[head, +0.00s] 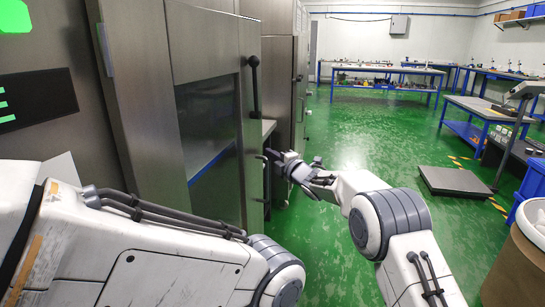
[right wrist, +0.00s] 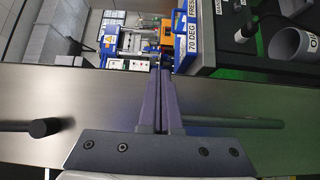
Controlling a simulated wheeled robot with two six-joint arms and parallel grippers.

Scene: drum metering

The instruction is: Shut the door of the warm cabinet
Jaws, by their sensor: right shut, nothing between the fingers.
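The steel cabinet door (head: 215,50) with a dark window (head: 208,125) stands at the left of centre in the head view. A black handle (head: 254,85) is near its right edge. I cannot tell for sure how far the door stands open. My right gripper (head: 271,156) is at the door's right edge, low down, shut and empty. In the right wrist view, the shut fingers (right wrist: 161,75) lie in front of the broad steel panel (right wrist: 60,90), their tips near its edge. I cannot tell whether they touch it. My left gripper is out of view.
More steel cabinets (head: 280,60) stand behind the door. The green floor (head: 335,135) to the right is clear up to a floor scale (head: 452,181). A brown drum (head: 515,270) is at the lower right. Workbenches (head: 385,70) stand at the back.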

